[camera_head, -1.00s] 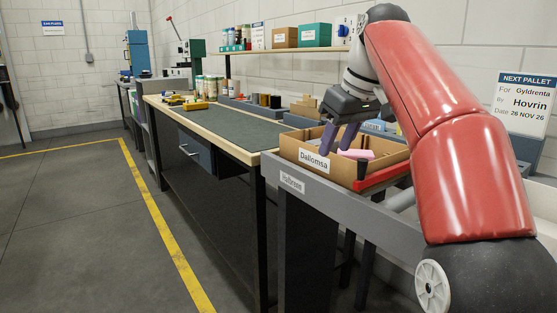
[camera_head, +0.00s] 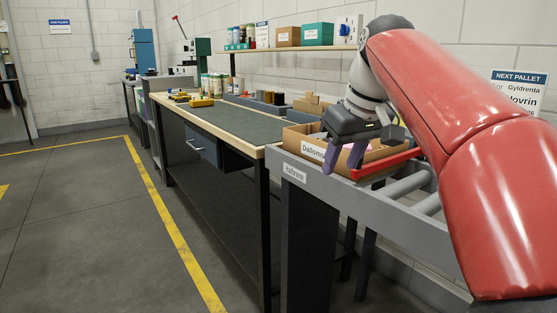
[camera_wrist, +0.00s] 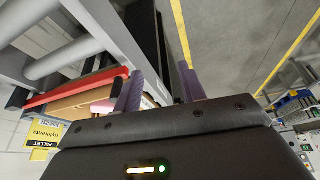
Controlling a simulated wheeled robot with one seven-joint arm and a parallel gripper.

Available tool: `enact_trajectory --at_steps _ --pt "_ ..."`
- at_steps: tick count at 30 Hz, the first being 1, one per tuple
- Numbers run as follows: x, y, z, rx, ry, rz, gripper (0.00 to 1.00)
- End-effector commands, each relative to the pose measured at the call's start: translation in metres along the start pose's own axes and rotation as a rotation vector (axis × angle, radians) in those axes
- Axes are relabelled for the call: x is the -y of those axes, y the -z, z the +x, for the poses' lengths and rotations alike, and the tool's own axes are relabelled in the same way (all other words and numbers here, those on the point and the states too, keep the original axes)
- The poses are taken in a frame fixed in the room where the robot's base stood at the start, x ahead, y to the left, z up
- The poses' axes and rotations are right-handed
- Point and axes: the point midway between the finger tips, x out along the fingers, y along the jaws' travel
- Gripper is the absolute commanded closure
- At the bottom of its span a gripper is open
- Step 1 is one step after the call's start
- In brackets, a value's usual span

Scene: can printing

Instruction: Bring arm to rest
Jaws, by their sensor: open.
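My gripper (camera_head: 343,157) is open, with its two purple fingers apart and nothing seen between them. In the head view it hangs in front of the open cardboard box (camera_head: 306,150) labelled Dallomsa, near the conveyor's front edge. In the wrist view the fingers (camera_wrist: 160,92) stand apart, with dark floor and a table side beyond them. My red arm reaches in from the right and covers part of the conveyor. A pink thing inside the box is mostly hidden behind the gripper.
The box stands on a grey roller conveyor (camera_head: 400,196) labelled Halbreen, with a red bar (camera_head: 385,163) along the box. A workbench (camera_head: 240,122) with a green mat adjoins to the left. A shelf (camera_head: 290,48) hangs above it. The floor at left is clear.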

Motion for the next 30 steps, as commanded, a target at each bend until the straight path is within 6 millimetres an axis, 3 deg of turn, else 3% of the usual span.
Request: enact_trajectory --at_steps 5,8,18,21,25,30 --pt "0.014 -0.038 0.011 -0.003 -0.045 0.076 0.59" --pt "0.023 -0.072 0.024 -0.013 -0.079 0.138 0.59" --pt "0.051 -0.217 0.101 -0.066 -0.166 0.345 0.59" --pt "0.059 -0.251 0.123 -0.081 -0.175 0.387 0.59" --pt "0.064 -0.278 0.143 -0.092 -0.181 0.418 0.59" --pt "0.066 -0.287 0.150 -0.097 -0.183 0.429 0.59"
